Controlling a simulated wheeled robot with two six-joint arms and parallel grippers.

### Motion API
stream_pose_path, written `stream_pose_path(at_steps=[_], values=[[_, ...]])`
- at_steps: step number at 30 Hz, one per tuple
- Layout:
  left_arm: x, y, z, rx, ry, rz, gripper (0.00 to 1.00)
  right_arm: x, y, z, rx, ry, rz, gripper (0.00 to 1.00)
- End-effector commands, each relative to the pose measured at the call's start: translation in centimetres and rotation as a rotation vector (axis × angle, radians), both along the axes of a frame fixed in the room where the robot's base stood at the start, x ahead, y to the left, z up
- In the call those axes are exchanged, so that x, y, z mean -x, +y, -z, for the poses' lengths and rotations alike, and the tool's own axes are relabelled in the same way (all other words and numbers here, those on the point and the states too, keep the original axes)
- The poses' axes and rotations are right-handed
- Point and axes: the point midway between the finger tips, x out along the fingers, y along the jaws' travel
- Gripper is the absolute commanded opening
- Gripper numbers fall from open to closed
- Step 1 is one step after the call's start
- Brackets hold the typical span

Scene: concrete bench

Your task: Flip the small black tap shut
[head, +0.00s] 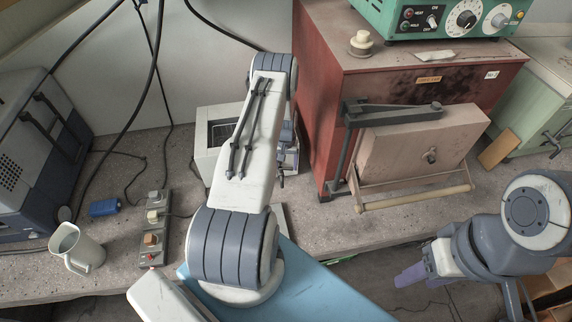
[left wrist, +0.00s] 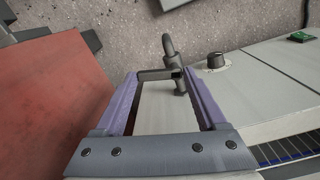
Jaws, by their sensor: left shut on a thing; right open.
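The small dark tap (left wrist: 170,48) sticks out from the front of a pale box-shaped unit (left wrist: 255,85), beside a round black knob. In the left wrist view the purple fingers of my left gripper (left wrist: 160,75) stand either side of the tap's lever and are shut on it. In the head view the tap (head: 281,180) shows as a small dark shape at the pale unit's right front (head: 206,160); my own arm hides much of the unit and most of the left gripper. My right gripper (head: 412,275) is open and empty at the lower right, off the bench front.
A red cabinet (head: 318,120) with a beige hinged door (head: 415,150) stands close to the right of the unit. Cables hang behind.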

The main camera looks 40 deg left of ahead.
Motion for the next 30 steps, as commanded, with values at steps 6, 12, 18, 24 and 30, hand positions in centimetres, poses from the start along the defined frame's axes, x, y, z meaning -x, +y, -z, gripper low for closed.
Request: stream_pose_path(at_steps=[6,12,18,24,30], values=[[-0.3,0.2,0.5,0.000,-0.001,-0.136,0.18,0.0,0.0,2.7,0.000,0.000,0.000,0.50],[-0.4,0.4,0.2,0.001,0.001,-0.261,0.18,0.0,0.0,3.9,0.000,0.000,0.003,0.50],[-0.4,0.4,-0.1,0.001,0.001,-0.277,0.18,0.0,0.0,3.8,0.000,0.000,0.003,0.50],[-0.4,0.4,0.0,0.001,0.001,-0.276,1.00,0.0,0.0,3.7,0.000,0.000,0.003,0.50],[-0.4,0.4,0.0,0.001,0.001,-0.274,1.00,0.0,0.0,3.8,0.000,0.000,0.003,0.50]])
